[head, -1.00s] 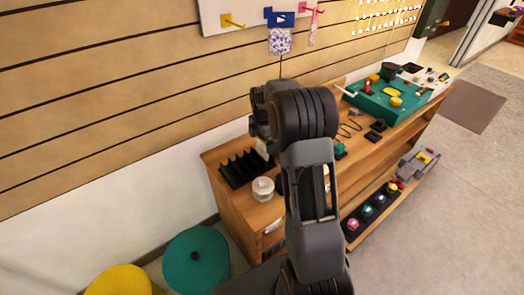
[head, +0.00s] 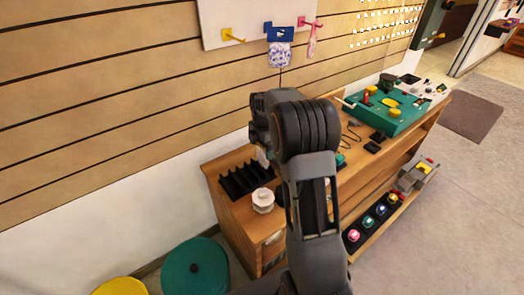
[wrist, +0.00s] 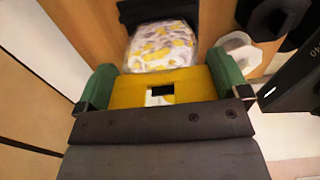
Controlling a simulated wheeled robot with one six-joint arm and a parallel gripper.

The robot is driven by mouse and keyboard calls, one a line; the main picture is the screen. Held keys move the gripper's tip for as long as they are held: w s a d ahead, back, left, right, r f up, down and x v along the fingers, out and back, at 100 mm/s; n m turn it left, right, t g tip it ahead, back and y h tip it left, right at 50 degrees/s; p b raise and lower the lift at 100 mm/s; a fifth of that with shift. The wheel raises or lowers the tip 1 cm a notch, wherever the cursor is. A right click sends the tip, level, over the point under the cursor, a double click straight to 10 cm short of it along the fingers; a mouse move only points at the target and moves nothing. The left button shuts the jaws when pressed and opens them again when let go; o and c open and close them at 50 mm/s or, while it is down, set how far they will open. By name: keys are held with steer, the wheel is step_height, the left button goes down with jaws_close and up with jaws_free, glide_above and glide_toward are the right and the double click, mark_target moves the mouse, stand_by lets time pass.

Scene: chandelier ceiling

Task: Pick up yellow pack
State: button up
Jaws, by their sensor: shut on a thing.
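The yellow pack has a yellow header card (wrist: 125,92) with a dark slot, and a clear bag (wrist: 162,46) with a white and yellow pattern beyond it, in the wrist view. My gripper (wrist: 162,82) has its green-padded fingers on the left and right edges of the header, shut on the pack. In the head view my dark arm stands in front of the bench and hides the gripper and most or all of the pack.
A black slotted rack (head: 243,181) and a white jar (head: 263,201) stand on the wooden bench's left end. A green workstation (head: 385,112) sits further right. A wall board (head: 216,28) holds a hanging blue-topped pack (head: 280,48). Open floor lies right.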

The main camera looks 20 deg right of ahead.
steer(key=s+d+r+p, duration=0.1)
steer(key=s+r, duration=0.9)
steer(key=s, duration=0.4)
steer(key=shift+r+p, duration=0.3)
steer(key=shift+p, duration=0.1)
